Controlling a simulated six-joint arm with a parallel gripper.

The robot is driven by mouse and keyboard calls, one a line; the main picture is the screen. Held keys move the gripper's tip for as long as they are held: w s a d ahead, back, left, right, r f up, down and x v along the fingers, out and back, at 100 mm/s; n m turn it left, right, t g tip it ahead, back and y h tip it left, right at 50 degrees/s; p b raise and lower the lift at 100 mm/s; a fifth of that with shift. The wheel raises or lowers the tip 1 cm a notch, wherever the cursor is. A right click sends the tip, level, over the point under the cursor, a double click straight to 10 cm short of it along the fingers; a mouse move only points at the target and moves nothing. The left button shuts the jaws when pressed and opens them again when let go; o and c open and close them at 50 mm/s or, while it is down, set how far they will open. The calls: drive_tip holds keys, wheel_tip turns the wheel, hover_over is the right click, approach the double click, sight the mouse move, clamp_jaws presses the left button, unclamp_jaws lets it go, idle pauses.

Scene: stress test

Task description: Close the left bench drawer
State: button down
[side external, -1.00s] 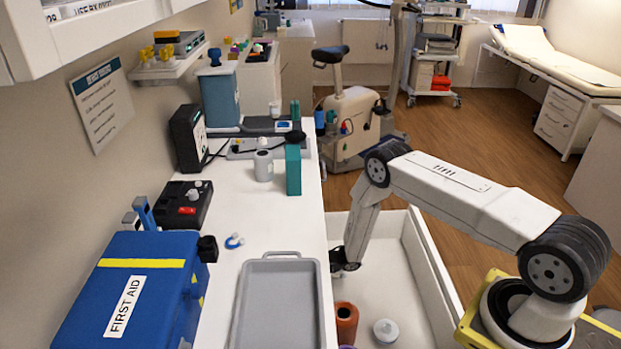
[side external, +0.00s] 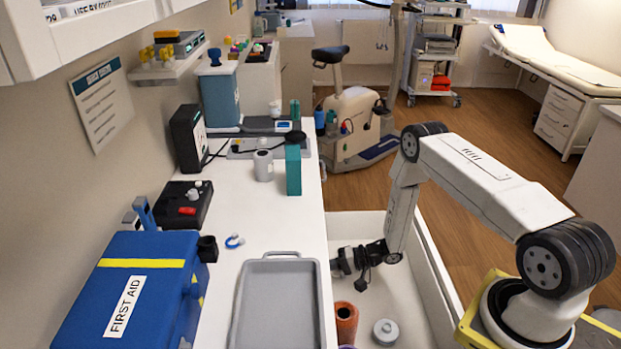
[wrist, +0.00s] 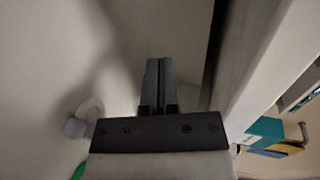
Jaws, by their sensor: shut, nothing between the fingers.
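The open drawer (side external: 436,268) is a white, deep tray pulled out to the right of the bench in the side view. Its front wall stands well away from the bench edge. My gripper (side external: 340,262) is over the drawer, close to the bench side, pointing left. In the wrist view its two dark fingers (wrist: 158,62) are together with nothing between them. A pale surface fills the view beyond the fingers. I cannot tell whether the fingertips touch anything.
An orange-brown cylinder (side external: 346,325) and a grey-white round jar (side external: 385,331) are in the drawer. The bench top holds a grey tray (side external: 278,305), a blue first aid box (side external: 125,300) and a teal box (side external: 293,172).

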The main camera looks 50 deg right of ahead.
sight(373, 224)
drive_tip(key=shift+v, duration=1.5)
